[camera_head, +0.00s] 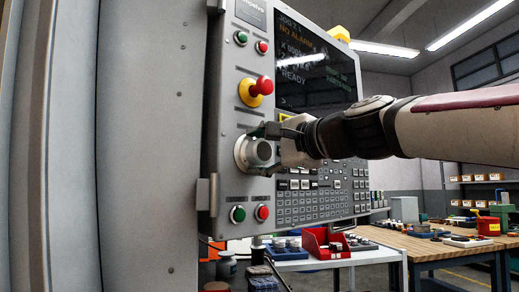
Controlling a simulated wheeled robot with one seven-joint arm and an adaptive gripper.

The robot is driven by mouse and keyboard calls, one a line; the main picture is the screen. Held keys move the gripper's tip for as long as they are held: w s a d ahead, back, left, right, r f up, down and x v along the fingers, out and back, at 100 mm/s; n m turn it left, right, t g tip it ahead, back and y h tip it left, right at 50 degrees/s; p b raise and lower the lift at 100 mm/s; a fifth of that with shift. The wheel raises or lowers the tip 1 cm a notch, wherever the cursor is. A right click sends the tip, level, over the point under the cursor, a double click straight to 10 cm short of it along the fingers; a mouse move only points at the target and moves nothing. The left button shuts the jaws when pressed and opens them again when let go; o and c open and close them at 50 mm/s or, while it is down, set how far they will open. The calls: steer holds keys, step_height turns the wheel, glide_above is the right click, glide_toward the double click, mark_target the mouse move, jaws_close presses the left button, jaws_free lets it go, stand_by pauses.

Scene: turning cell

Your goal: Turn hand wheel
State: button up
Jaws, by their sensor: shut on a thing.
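The hand wheel (242,153) is a pale round knob on the left part of the machine's control panel, below the red emergency button. My gripper (262,152) reaches in from the right and is shut on the wheel's grey middle. One dark finger shows above the wheel and another below it. The gripper's body partly hides the panel to the right of the wheel. How far the wheel is turned cannot be told.
A red emergency button on yellow (256,89) sits just above the wheel. Green and red buttons (250,213) lie below it. A screen (315,65) and keypad (320,195) are to the right. A wooden bench (420,248) with tools stands behind, lower right.

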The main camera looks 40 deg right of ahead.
steer(key=m+p, duration=0.2)
steer(key=m, duration=0.4)
steer(key=m+p, duration=0.2)
steer(key=m, duration=0.2)
steer(key=shift+f+m, duration=0.1)
steer(key=shift+m, duration=0.2)
steer(key=shift+p, duration=0.35)
steer(key=o, duration=0.9)
steer(key=shift+c, duration=0.2)
steer(key=shift+s, duration=0.25)
steer(key=s, duration=1.1)
steer(key=shift+s+a, duration=0.25)
steer(key=shift+a, duration=0.05)
